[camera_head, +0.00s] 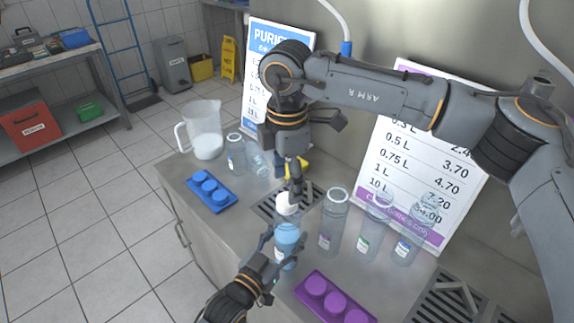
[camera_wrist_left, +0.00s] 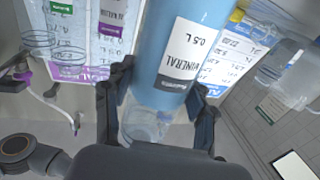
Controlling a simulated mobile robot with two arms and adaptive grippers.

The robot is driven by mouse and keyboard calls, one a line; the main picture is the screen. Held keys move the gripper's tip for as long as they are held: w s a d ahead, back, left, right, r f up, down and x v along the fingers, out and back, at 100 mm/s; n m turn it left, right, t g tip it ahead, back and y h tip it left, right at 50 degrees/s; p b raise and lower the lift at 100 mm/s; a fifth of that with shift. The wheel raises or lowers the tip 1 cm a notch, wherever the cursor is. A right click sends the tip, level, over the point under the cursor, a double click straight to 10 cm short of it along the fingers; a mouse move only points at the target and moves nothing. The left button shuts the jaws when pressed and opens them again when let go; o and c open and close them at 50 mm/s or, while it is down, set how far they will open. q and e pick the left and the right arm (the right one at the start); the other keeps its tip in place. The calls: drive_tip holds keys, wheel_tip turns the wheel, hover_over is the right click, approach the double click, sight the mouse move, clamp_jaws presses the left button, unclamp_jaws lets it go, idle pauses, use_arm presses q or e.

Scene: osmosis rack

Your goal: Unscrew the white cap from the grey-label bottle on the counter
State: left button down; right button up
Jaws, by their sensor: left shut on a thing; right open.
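The blue-filled bottle (camera_head: 287,243) stands upright near the counter's front edge, between the fingers of my left gripper (camera_head: 279,255). My left gripper is shut on its body. In the left wrist view the bottle (camera_wrist_left: 178,45) carries a pale label reading MINERAL 0.5 L, with a grey strip. The white cap (camera_head: 288,203) sits on top of the bottle in the head view; it is out of sight in the wrist view. My right gripper (camera_head: 293,178) is open, pointing down just above the cap. I cannot tell whether its fingertips touch the cap.
Several clear bottles, including one (camera_head: 333,222), stand close on the right. A purple cap tray (camera_head: 309,297) lies in front. A blue cap tray (camera_head: 216,203) and a pitcher (camera_head: 205,130) are at left. A price board (camera_head: 425,150) stands behind; a drain grate (camera_head: 265,210) is beside the bottle.

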sight(287, 194)
drive_tip(key=shift+f, duration=2.15)
drive_tip(key=shift+c, duration=0.3)
